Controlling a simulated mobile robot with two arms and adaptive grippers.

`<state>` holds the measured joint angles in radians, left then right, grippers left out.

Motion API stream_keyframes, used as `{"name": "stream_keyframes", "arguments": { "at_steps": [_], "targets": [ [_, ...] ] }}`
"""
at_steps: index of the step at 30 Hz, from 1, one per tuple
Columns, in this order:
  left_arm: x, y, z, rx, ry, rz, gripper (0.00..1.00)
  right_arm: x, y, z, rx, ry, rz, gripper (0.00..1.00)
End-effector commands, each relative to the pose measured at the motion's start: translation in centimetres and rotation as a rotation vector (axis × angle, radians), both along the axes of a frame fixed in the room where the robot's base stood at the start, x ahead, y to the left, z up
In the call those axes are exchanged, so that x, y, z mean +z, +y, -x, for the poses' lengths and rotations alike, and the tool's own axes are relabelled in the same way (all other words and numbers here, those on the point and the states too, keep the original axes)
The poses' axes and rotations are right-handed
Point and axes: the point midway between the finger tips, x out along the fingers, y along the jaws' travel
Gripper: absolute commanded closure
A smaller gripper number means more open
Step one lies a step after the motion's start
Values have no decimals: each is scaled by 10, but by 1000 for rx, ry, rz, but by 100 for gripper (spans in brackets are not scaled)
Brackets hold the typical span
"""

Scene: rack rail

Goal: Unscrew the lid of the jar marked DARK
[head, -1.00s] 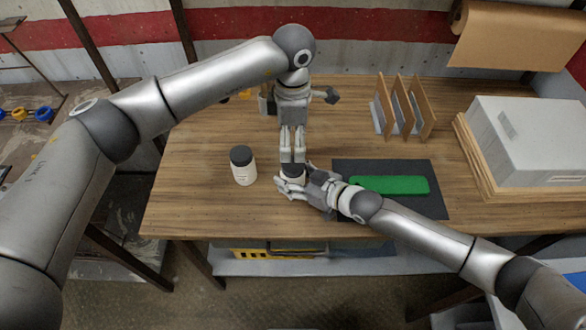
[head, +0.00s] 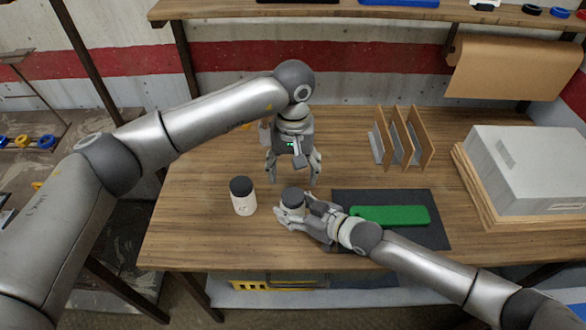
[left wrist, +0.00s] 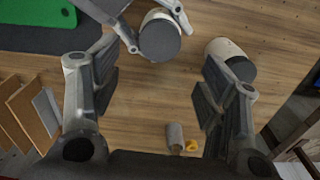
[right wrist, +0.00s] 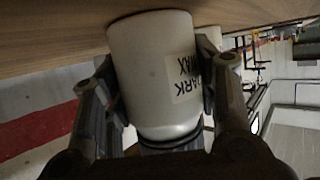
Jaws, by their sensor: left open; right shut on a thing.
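The jar marked DARK (right wrist: 155,75) is white with a dark lid (head: 293,194); part of its label shows in the right wrist view. My right gripper (head: 297,212) is shut around the jar's body from the right, and the jar stands upright on the table. The dark lid sits on the jar and also shows in the left wrist view (left wrist: 160,40). My left gripper (head: 294,172) is open and empty, above and behind the lid, fingers pointing down and apart from it. A second white jar with a dark lid (head: 243,197) stands to the left.
A green block (head: 392,216) lies on a dark mat (head: 440,235) to the right. Wooden dividers (head: 405,140) and a grey box (head: 530,165) stand farther back. A small grey cylinder (left wrist: 174,135) and a yellow item (left wrist: 192,146) are behind my left gripper.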

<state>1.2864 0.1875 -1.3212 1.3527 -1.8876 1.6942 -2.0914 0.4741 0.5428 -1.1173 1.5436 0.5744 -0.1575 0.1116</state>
Motion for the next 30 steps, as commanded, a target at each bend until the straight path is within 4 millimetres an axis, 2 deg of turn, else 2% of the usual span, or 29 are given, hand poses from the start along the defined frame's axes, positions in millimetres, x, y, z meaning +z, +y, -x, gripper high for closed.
{"name": "stream_keyframes", "arguments": {
  "at_steps": [6,13,24,30],
  "targets": [
    [0,0,0,-250,0,0,32,-1,0,0,0,1,1,100],
    [-7,0,1,-334,3,0,32,-1,0,0,0,1,2,100],
    [-60,0,1,-333,3,1,32,-1,0,0,0,1,2,100],
    [-77,0,0,-333,1,1,32,-1,0,0,0,1,2,100]
  ]
}}
